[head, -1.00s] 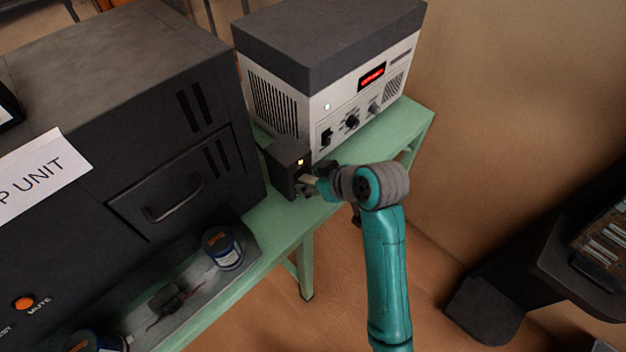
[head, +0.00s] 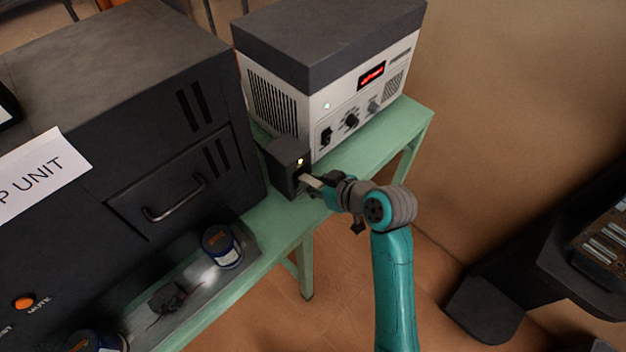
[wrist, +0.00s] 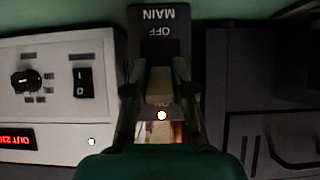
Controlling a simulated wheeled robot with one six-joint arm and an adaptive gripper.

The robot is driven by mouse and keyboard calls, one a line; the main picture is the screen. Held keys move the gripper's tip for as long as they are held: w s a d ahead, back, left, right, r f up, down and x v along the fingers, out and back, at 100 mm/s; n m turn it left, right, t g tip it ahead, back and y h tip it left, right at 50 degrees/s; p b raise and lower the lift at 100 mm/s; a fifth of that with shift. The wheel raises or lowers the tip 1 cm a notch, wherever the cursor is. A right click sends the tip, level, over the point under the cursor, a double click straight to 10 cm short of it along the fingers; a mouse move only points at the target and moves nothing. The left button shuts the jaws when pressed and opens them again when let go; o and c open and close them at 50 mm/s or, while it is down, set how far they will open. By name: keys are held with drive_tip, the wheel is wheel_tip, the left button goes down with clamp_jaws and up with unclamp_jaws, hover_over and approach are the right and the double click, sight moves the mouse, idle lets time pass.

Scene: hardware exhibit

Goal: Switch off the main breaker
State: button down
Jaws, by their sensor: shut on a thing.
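A pale lever (wrist: 160,84) sticks out of the panel and also shows in the head view (head: 311,182). My gripper (head: 322,187) is at the front of the box. Its two fingers (wrist: 159,100) are closed around the lever, one on each side. The lever's exact setting is hard to tell.
A white power supply (head: 350,95) with a red display stands close behind the breaker. A large black unit (head: 110,110) stands to its left. A can (head: 222,247) sits in a tray at the front left. The floor (head: 350,310) right of the bench is open.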

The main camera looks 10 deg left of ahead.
drive_tip(key=shift+s+d+f+t+y, duration=0.15)
drive_tip(key=shift+f+t+y, duration=0.65)
drive_tip(key=shift+y, duration=0.2)
drive_tip(key=shift+f+t+y, duration=0.5)
drive_tip(key=shift+t+y, duration=0.4)
drive_tip(key=shift+y, duration=0.2)
drive_tip(key=shift+w+a+f+t+y, duration=0.2)
drive_tip(key=shift+f+t+y, duration=0.2)
drive_tip(key=shift+t+y, duration=0.35)
drive_tip(key=shift+w+a+f+t+y, duration=0.15)
drive_tip(key=shift+f+t+y, duration=0.3)
drive_tip(key=shift+y, duration=0.5)
drive_tip(key=c, duration=1)
unclamp_jaws()
drive_tip(key=shift+o, duration=0.2)
drive_tip(key=v, duration=1.2)
drive_tip(key=shift+f, duration=0.2)
